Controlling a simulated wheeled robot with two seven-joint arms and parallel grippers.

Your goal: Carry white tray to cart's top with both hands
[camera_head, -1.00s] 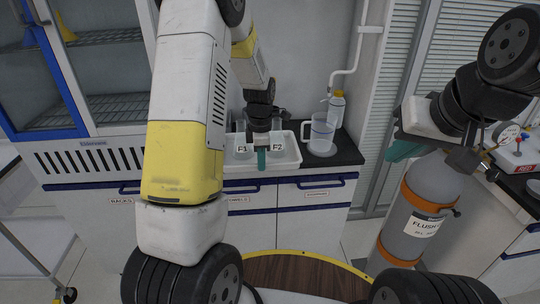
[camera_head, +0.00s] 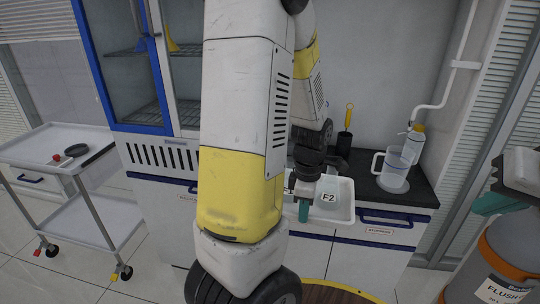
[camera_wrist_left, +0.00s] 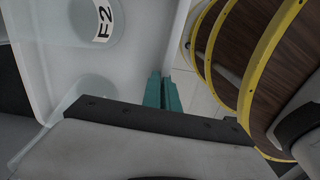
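The white tray (camera_head: 340,213) sits at the front edge of the dark counter, partly hidden behind my left arm. It holds a clear beaker labelled F2 (camera_head: 328,197); a second beaker is mostly covered by the arm. My left gripper (camera_head: 304,208) is at the tray's front wall. In the left wrist view its teal fingers (camera_wrist_left: 162,92) are close together at the tray's rim (camera_wrist_left: 177,45), apparently pinching it. My right gripper (camera_head: 492,203) is at the right edge, away from the tray; its finger gap is unclear. The white cart (camera_head: 22,150) stands at far left.
On the cart's top lie a black round dish (camera_head: 75,150) and a small red-handled item. A clear jug (camera_head: 397,168) and wash bottle (camera_head: 414,143) stand right of the tray. A grey FLUSH cylinder (camera_head: 495,275) is at lower right. Floor between cart and cabinet is clear.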

